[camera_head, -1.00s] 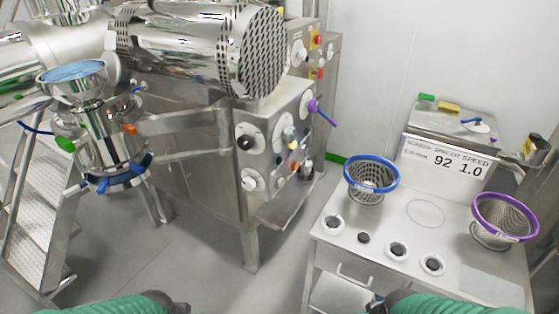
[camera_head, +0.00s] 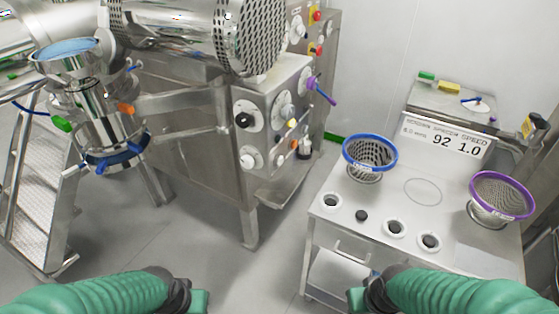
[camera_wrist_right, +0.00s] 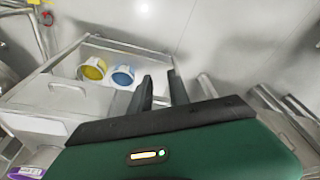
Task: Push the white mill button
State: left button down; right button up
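The steel mill cabinet stands left of centre in the head view, and its control panel (camera_head: 266,138) faces right. A round white button or knob (camera_head: 248,160) sits low on the panel's left, below a black knob (camera_head: 243,120). Smaller yellow and dark controls are to its right; which is the mill button is not labelled legibly. My left gripper (camera_head: 198,300) is at the bottom edge, well short of the panel; its fingers are mostly cut off. My right gripper (camera_head: 358,298) is low, in front of the bench; in the wrist view its two fingers (camera_wrist_right: 160,88) are apart and empty.
A purple-handled lever (camera_head: 318,88) juts from the mill. Steps (camera_head: 40,200) stand at left. Floor before the mill is clear.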

grip_shut()
dwell(1.3)
